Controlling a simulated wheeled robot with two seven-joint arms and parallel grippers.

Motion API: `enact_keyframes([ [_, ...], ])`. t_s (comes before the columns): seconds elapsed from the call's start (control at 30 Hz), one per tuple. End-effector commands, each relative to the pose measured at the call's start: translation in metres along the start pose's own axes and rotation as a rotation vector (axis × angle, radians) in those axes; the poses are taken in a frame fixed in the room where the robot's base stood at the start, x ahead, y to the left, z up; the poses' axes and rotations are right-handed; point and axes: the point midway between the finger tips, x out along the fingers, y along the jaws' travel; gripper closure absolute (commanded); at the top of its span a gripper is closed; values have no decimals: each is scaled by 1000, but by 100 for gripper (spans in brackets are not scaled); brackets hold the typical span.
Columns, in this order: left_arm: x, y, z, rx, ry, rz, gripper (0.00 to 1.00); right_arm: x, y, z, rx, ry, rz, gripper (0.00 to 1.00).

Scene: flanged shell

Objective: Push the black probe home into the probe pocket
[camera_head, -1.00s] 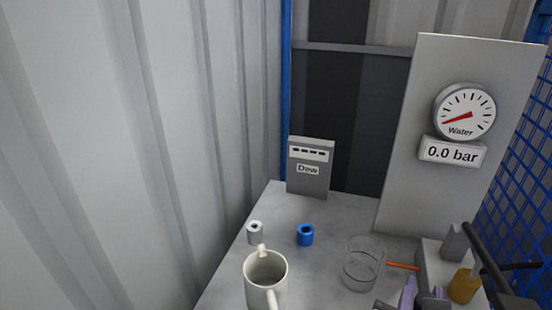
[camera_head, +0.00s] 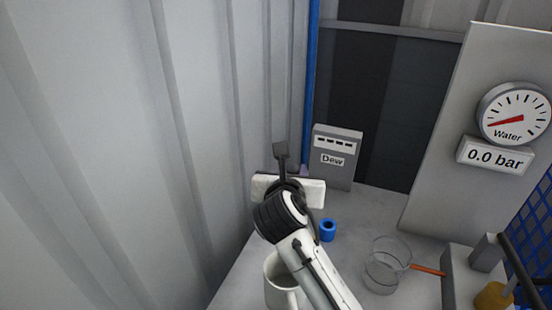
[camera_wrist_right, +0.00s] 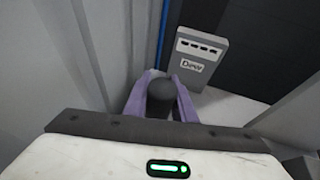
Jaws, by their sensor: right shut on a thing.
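My right gripper (camera_wrist_right: 160,88) is shut on a dark, round-topped piece (camera_wrist_right: 160,95) between its purple fingers in the right wrist view; it looks like the black probe. In the head view my right arm reaches up from the bottom, and the white gripper body (camera_head: 312,193) hovers over the far left of the bench. The body hides most of the fingers and the held piece. I cannot make out the probe pocket; the wrist and gripper cover the spot where a white holed cylinder stood. My left gripper is not in view.
A blue holed cylinder (camera_head: 327,231) stands just right of my wrist. A grey Dew box (camera_head: 336,157) stands behind. A cream mug (camera_head: 280,290) is partly behind my arm. A ribbed wall (camera_head: 130,150) borders the left.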

Motion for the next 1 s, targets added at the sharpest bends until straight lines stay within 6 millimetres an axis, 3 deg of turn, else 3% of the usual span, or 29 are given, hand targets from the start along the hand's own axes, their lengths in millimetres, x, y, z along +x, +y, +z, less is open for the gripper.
enact_keyframes([
  [0.1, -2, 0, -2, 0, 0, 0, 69, 11, 25, 10, -17, 0, 42, 100],
  [0.3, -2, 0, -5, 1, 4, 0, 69, 19, 43, 14, -30, 1, 74, 100],
  [0.7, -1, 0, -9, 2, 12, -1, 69, 19, 43, 15, -34, 0, 73, 100],
  [1.0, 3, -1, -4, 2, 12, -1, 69, 28, 43, -8, -34, 4, 72, 100],
])
